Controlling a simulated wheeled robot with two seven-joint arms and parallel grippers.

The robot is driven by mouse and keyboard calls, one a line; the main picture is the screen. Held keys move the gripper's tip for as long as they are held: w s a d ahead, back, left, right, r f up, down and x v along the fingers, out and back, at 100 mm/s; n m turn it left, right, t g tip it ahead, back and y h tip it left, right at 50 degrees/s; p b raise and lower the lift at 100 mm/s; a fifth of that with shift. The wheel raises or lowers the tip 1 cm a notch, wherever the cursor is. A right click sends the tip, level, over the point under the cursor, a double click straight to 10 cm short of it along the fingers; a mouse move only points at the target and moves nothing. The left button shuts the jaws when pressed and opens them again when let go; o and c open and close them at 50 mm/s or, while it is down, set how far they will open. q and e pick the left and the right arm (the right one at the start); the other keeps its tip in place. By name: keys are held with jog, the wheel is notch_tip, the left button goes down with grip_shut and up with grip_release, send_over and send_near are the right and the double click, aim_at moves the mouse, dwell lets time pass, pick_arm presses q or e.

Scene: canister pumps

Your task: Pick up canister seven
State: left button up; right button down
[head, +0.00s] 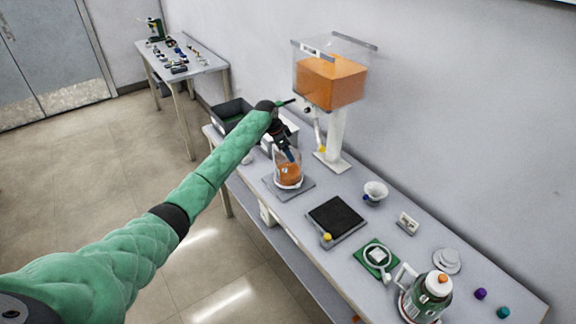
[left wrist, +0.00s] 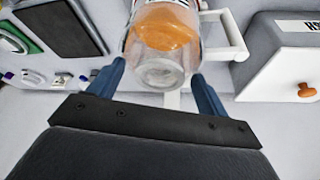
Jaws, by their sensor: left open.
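A clear canister (head: 289,173) with orange contents stands upright on a grey square pad (head: 304,190) at the left part of the bench. A pale label shows on its side, too small for me to read a number. My left gripper (head: 288,154) reaches down at the canister's top from the left. In the left wrist view the blue fingers (left wrist: 157,72) are open, one on each side of the clear canister (left wrist: 160,66), with a pale handle (left wrist: 228,35) at its right. I cannot tell whether the fingers touch it. My right gripper is not in view.
A dispenser with an orange-filled tank (head: 331,82) stands behind the canister.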

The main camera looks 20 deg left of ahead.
pick_arm(q)
grip_shut()
dwell(0.4)
